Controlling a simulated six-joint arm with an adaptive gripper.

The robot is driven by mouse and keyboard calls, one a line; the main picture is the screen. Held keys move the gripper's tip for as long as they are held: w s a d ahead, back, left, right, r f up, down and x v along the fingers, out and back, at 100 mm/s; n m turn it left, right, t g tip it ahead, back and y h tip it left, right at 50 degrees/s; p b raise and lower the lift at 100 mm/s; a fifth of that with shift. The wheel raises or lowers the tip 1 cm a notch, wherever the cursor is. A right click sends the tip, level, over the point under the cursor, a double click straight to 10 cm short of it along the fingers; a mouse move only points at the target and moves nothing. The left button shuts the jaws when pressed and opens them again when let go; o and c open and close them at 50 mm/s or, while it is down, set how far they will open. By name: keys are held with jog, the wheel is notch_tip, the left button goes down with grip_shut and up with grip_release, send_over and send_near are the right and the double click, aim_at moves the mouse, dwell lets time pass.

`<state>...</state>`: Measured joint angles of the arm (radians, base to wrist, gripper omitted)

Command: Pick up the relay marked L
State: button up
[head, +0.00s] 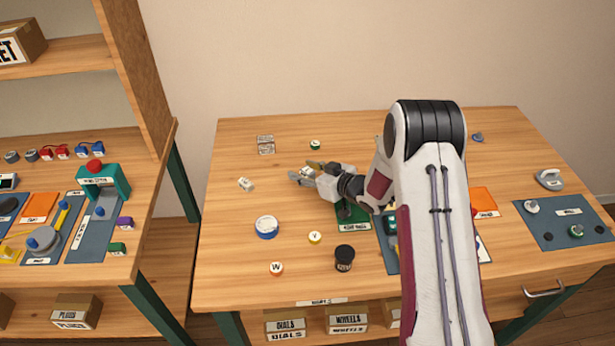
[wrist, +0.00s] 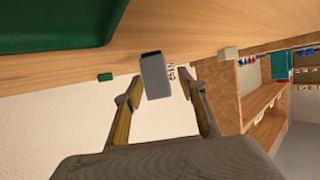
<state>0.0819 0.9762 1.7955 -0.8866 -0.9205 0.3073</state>
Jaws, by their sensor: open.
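My gripper (head: 304,172) is low over the middle-left of the table in the head view, its fingers pointing left. In the wrist view its two fingers (wrist: 158,98) are spread apart. A small grey block (wrist: 155,76) with a dark end shows between the fingertips, with gaps on both sides; whether it touches a finger I cannot tell. In the head view this spot is mostly covered by the fingers. No letter L is legible on any block, so I cannot tell which is the relay marked L.
A small pale block (head: 246,184) lies left of my gripper, and clear blocks (head: 265,144) stand behind it. A blue-rimmed disc (head: 266,227) and black jar (head: 344,258) stand in front. A green tray (head: 352,226) lies beneath my arm.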

aim_at(305, 168)
dwell(0.3)
grip_shut()
jog(key=shift+r, duration=0.1)
jog(key=shift+r, duration=4.95)
